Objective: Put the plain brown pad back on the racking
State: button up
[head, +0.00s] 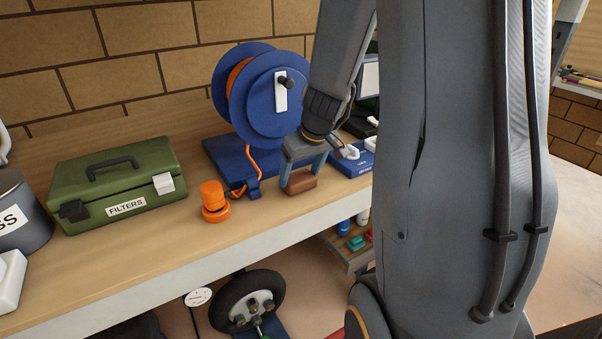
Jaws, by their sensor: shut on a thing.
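The plain brown pad (300,183) is a small brown block near the front edge of the wooden bench (170,230). My gripper (301,173) points down and is shut on it, with one blue-grey finger at each side. I cannot tell whether the pad touches the bench top or is just above it. My arm hides much of the right half of the view. No racking can be made out for certain; a shelf with small coloured items (582,78) shows at the far right.
A blue cable reel (262,95) stands behind my gripper, with an orange cylinder (213,200) to the left. A green FILTERS box (118,185) and a grey bin (22,215) stand further left. A blue box (352,160) is close on the right. A wheel (247,300) is below.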

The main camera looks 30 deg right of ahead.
jog(key=shift+f, duration=0.15)
jog(key=o, duration=0.9)
jog(key=shift+s+r, duration=0.1)
jog(key=shift+r, duration=0.45)
jog(key=b+v, duration=0.1)
jog(key=v, duration=1)
jog(key=s+a+f+g, duration=0.1)
jog(key=s+a+f, duration=0.2)
jog(key=a+f, duration=0.1)
jog(key=s+a+f+g, duration=0.1)
jog(key=s+a+f, duration=0.3)
jog(key=a, duration=0.2)
jog(key=s+a+f+g, duration=0.1)
jog(key=s+a+f, duration=0.2)
jog(key=a+f, duration=0.1)
jog(key=shift+s+a+f, duration=0.15)
jog(key=shift+s+a, duration=0.05)
jog(key=shift+a, duration=0.35)
